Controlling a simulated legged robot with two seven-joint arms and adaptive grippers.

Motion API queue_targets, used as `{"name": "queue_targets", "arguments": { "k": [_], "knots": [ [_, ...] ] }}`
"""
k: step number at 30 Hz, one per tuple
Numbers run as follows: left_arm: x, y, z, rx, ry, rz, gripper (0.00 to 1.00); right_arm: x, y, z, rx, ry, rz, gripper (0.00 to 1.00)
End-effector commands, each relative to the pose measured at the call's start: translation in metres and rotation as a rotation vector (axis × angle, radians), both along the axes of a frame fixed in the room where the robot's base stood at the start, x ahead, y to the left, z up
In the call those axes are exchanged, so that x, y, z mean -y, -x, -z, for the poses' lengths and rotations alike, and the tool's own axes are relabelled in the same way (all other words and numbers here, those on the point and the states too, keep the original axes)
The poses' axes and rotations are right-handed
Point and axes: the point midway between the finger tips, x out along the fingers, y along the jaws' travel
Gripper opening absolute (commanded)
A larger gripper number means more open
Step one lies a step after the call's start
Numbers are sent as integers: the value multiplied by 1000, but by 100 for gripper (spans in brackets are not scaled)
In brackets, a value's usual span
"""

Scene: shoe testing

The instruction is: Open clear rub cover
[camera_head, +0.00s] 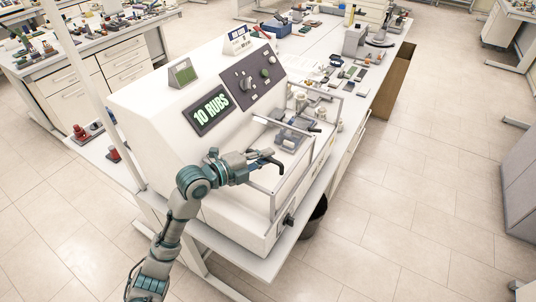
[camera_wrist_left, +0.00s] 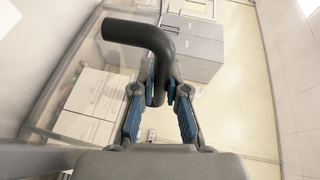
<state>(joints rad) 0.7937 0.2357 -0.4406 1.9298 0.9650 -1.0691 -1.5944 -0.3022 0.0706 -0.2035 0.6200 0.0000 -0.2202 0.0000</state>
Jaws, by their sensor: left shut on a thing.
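A large white rub testing machine (camera_head: 150,110) stands on a bench in the head view, its display reading "10 RUBS". The clear rub cover (camera_head: 284,125), with thin grey frame edges, is on its right-hand side around the test area. A black bent handle (camera_head: 276,162) shows at my left gripper (camera_head: 256,163). In the left wrist view, the same black handle (camera_wrist_left: 138,34) passes between the blue-padded fingers of my left gripper (camera_wrist_left: 161,82), which is shut on it. The cover's exact angle is hard to tell. My right gripper is in neither view.
The control panel (camera_head: 252,78) with knobs sits above the test area. The bench behind carries small samples and a microscope-like device (camera_head: 381,38). A dark bin (camera_head: 315,215) stands under the bench edge. Open tiled floor (camera_head: 420,220) lies to the right.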

Motion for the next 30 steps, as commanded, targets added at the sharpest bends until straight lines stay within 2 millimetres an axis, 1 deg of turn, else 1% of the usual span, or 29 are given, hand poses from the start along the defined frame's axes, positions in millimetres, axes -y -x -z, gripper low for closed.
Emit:
{"name": "queue_targets", "arguments": {
  "k": [1,6,14,15,16,17,24,28,30],
  "knots": [
    [-1,1,6,-9,-8,0,0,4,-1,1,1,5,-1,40],
    [-4,4,6,-9,-8,1,0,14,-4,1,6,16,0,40],
    [-3,4,6,-11,-8,3,0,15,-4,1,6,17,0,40],
    [-3,4,6,-11,-8,3,15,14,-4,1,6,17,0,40],
    [-3,4,7,-11,-8,3,23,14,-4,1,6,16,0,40],
    [-3,4,6,-11,-8,3,24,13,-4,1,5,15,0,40],
    [-3,5,3,-4,-4,3,24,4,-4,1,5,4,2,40],
    [-6,7,2,-2,-3,2,24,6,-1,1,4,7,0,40],
    [-13,11,0,-2,-2,1,24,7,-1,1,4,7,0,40]
  ]
}}
